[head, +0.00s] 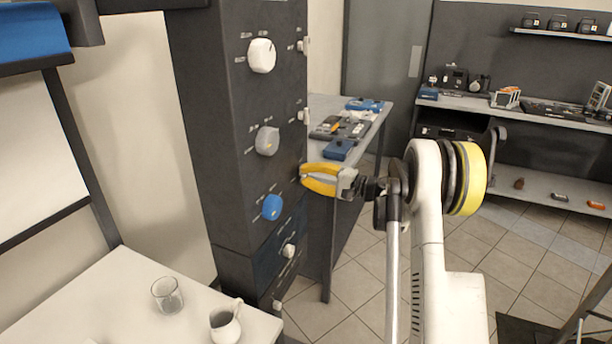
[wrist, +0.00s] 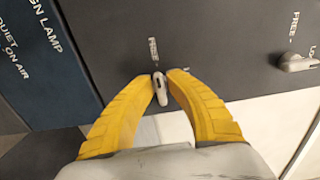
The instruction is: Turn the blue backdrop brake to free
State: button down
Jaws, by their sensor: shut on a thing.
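A dark control column (head: 225,120) stands left of centre in the head view, with a white knob (head: 262,55), a grey knob (head: 267,141) and a blue knob (head: 272,207) on its front face. Small pale levers line its right side face. My gripper (head: 304,176) is at that side face, near the blue knob's level, and its yellow fingers hide the lever there. In the wrist view my gripper (wrist: 164,88) is shut on this small grey brake lever (wrist: 161,97). A FREE mark (wrist: 153,49) is printed beside it; the other end of its scale is hidden.
Another lever (wrist: 298,62) with its own FREE mark is to the right in the wrist view. A navy sign lamp panel (wrist: 45,55) is to the left. A white table (head: 110,300) with a glass (head: 167,295) and a jug (head: 225,324) stands in front of the column.

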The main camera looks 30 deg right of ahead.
dwell(0.5)
jog(key=c, duration=1.5)
grip_release()
jog(key=v, duration=1.2)
jog(key=shift+w, duration=0.1)
